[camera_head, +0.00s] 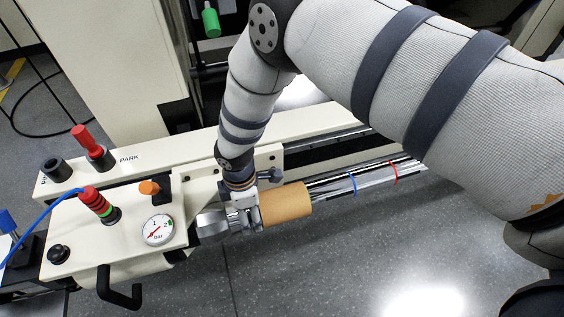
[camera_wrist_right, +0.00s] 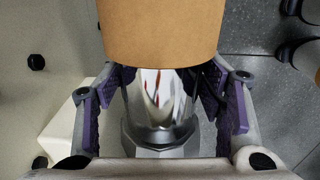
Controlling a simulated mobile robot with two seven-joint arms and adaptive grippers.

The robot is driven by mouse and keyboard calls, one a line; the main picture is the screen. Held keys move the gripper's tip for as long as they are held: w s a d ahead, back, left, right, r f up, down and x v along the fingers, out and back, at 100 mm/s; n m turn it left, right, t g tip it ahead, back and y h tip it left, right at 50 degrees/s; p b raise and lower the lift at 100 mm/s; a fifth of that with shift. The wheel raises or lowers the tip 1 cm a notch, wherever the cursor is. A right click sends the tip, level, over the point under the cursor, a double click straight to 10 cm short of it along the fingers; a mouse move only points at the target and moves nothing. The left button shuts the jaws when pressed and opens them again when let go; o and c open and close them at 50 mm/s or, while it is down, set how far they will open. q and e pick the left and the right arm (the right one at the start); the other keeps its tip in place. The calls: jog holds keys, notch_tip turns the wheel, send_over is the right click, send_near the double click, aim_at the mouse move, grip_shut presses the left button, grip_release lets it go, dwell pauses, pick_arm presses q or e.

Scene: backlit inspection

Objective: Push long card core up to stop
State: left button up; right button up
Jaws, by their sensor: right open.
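The card core (camera_head: 285,204) is a tan tube around a shiny metal shaft (camera_head: 340,187), which extends to its right. My right gripper (camera_head: 247,211) is at the core's left end, beside the metal hub (camera_head: 212,222). In the right wrist view the core (camera_wrist_right: 162,32) fills the top middle. There the open fingers of my right gripper (camera_wrist_right: 162,84) stand on either side of the bare shaft (camera_wrist_right: 160,100), just short of the core's near end or touching it; I cannot tell which. I cannot tell which part is the stop. My left gripper is out of view.
A cream control box (camera_head: 110,225) with a pressure gauge (camera_head: 158,229), a red-green knob (camera_head: 97,203) and a black handle (camera_head: 119,289) stands left of the shaft. The shaft carries a blue ring (camera_head: 352,184) and a red ring (camera_head: 394,172). Floor shows below.

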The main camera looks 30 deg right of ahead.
aim_at(308, 190)
jog(key=shift+d, duration=0.1)
jog(key=shift+s+d+p, duration=0.2)
jog(key=shift+d+p, duration=0.05)
jog(key=shift+d, duration=0.5)
jog(key=shift+s+d+p, duration=0.25)
jog(key=shift+d+p, duration=0.05)
jog(key=shift+d, duration=0.4)
jog(key=shift+s+d+p, duration=0.2)
jog(key=shift+d+p, duration=0.05)
jog(key=shift+d, duration=0.5)
jog(key=shift+s+d, duration=0.1)
jog(key=shift+d, duration=0.2)
jog(key=shift+s+d+p, duration=0.2)
jog(key=shift+d, duration=0.5)
jog(key=shift+s+d+p, duration=0.2)
jog(key=shift+d, duration=0.55)
jog(key=shift+s+d+p, duration=0.2)
jog(key=shift+d, duration=0.65)
jog(key=shift+s+d+p, duration=0.1)
jog(key=shift+s+d, duration=0.15)
jog(key=shift+d, duration=0.5)
jog(key=shift+s+d+p, duration=0.1)
jog(key=shift+s+d, duration=0.1)
jog(key=shift+d, duration=0.5)
jog(key=shift+s+d+p, duration=0.1)
jog(key=shift+s+d, duration=0.15)
jog(key=shift+d, duration=0.6)
